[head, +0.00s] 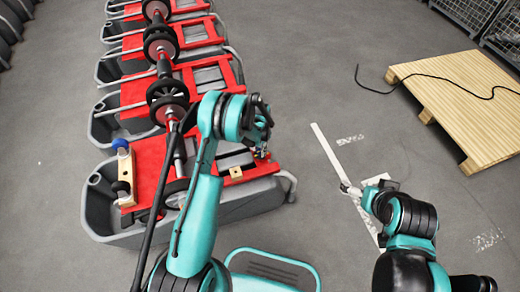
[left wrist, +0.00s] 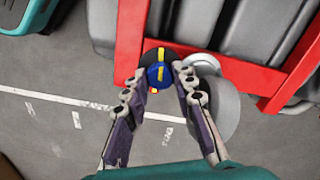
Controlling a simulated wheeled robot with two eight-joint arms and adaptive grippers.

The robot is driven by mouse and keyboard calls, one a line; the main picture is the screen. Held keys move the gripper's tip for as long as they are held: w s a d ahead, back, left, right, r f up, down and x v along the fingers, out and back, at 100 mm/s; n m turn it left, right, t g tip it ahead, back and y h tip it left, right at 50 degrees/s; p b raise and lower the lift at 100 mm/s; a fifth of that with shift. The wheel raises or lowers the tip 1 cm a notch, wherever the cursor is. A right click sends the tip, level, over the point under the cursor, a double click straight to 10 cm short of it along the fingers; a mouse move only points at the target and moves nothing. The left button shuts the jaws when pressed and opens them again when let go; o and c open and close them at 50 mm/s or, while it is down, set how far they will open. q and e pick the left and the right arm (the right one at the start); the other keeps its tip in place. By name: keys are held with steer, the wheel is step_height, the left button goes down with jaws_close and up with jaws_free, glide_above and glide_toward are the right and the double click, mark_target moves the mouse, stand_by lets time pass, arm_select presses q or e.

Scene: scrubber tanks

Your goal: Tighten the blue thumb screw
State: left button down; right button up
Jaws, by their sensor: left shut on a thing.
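The blue thumb screw (left wrist: 157,74) shows in the left wrist view as a round blue knob with yellow marks, in front of a dark round part beside a red frame. My left gripper (left wrist: 158,73) has its two fingers on either side of the knob, shut on it. In the head view my left gripper (head: 262,152) is at the right side of the nearest red and grey scrubber tank (head: 245,205), and the screw cannot be made out there. My right gripper (head: 350,189) is over the floor to the right, away from the tank; its finger opening is unclear.
More scrubber tanks (head: 112,128) with red frames line up behind the nearest one. A wooden pallet (head: 450,85) with a black cable lies at the right, near wire cages (head: 505,30).

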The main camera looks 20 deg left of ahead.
arm_select(q)
steer(key=shift+w+m, duration=0.1)
steer(key=shift+m, duration=0.5)
steer(key=c, duration=1.2)
jaws_free()
steer(key=shift+r, duration=0.1)
